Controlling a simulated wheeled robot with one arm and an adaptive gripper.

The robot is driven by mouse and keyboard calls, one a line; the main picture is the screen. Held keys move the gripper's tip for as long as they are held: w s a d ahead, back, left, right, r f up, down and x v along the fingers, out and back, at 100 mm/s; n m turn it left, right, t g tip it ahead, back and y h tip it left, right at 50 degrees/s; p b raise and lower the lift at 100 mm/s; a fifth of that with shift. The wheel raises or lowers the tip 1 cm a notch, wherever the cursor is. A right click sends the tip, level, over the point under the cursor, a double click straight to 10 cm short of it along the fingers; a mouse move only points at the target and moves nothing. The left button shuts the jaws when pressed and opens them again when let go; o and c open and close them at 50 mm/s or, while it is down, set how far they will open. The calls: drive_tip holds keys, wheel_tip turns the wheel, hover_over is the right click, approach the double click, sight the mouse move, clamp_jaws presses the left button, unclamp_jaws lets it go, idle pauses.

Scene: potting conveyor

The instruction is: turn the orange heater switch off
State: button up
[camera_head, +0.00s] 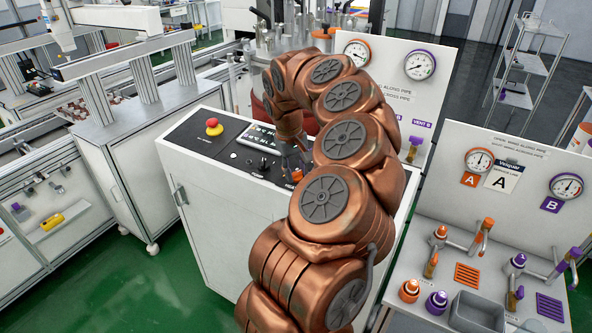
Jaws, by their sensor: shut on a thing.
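The orange heater switch (297,175) is a small orange part on the dark top panel of the white control cabinet (221,219). My copper arm arches over the cabinet, and my gripper (293,160) points down at the panel, at the switch. The gripper is shut on the switch. The fingers and arm hide much of it, so I cannot tell which way it is turned.
A red emergency button (214,127) and black knobs (257,164) sit on the same panel, left of my gripper. Gauge boards with orange and purple valves (484,230) stand at right. Green floor (130,285) is clear at lower left.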

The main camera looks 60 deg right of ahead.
drive_tip(key=shift+d+f+n+b, duration=0.15)
drive_tip(key=shift+n+b, duration=0.25)
drive_tip(key=shift+b, duration=0.5)
drive_tip(key=shift+c, duration=0.3)
drive_tip(key=shift+f+b, duration=0.1)
drive_tip(key=shift+b, duration=0.4)
drive_tip(key=n+b, duration=0.2)
drive_tip(key=shift+n, duration=0.3)
drive_tip(key=n, duration=0.1)
drive_tip(key=n+b, duration=0.1)
drive_tip(key=n, duration=0.1)
drive_tip(key=shift+r+n+h, duration=0.3)
drive_tip(key=n, duration=0.4)
drive_tip(key=shift+n, duration=0.4)
drive_tip(key=o, duration=1.2)
drive_tip(key=shift+a, duration=0.2)
drive_tip(key=shift+c, duration=0.2)
